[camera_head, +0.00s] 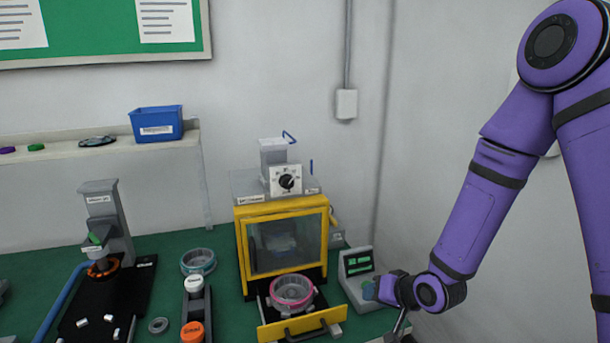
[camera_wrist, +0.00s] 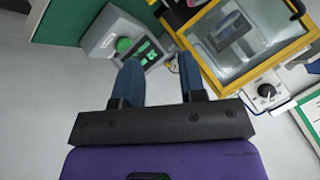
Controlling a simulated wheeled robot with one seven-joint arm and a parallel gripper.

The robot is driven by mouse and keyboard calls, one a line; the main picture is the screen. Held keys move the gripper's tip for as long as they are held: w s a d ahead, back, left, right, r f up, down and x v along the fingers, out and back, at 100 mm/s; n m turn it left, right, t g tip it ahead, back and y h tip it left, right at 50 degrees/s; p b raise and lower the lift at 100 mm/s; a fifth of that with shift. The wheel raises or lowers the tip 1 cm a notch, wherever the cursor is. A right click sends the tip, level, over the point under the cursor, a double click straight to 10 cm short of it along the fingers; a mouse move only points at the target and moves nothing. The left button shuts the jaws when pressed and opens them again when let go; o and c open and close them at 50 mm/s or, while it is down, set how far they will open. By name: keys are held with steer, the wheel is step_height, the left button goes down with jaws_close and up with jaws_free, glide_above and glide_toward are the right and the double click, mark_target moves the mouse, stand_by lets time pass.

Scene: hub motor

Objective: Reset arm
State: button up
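My purple arm comes down from the upper right in the head view. My gripper (camera_wrist: 158,72) shows in the wrist view with its two dark blue fingers apart and nothing between them. In the head view its end is near the grey device with a green screen (camera_head: 358,264), at the right end of the green bench. In the wrist view that device (camera_wrist: 125,42), with a round green button, lies beyond the left finger. The fingertips are hard to make out in the head view. I cannot tell whether they touch the device.
A yellow-framed chamber (camera_head: 284,245) stands left of the device. Its drawer (camera_head: 302,326) is pulled out and holds a pink-rimmed round part (camera_head: 292,291). A black press stand (camera_head: 105,240), a teal ring (camera_head: 198,261) and a blue bin (camera_head: 156,124) on a shelf are farther left.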

steer(key=s+d+r+h, duration=0.2)
steer(key=d+r, duration=0.1)
steer(key=r, duration=0.4)
steer(key=s+d+r+n+h, duration=0.1)
steer(key=s+d+r+h, duration=0.1)
steer(key=d+r, duration=0.35)
steer(key=s+d+r+h, duration=0.1)
steer(key=s+d+r, duration=0.1)
steer(key=r, duration=0.6)
steer(key=s+d+r+g, duration=0.1)
steer(key=s+r, duration=0.5)
steer(key=s, duration=0.3)
steer(key=s+d+r+g, duration=0.1)
steer(key=s+d+r, duration=0.1)
steer(key=s+r, duration=0.4)
steer(key=s, duration=0.4)
steer(key=shift+g+h, duration=0.3)
steer(key=shift+f, duration=0.1)
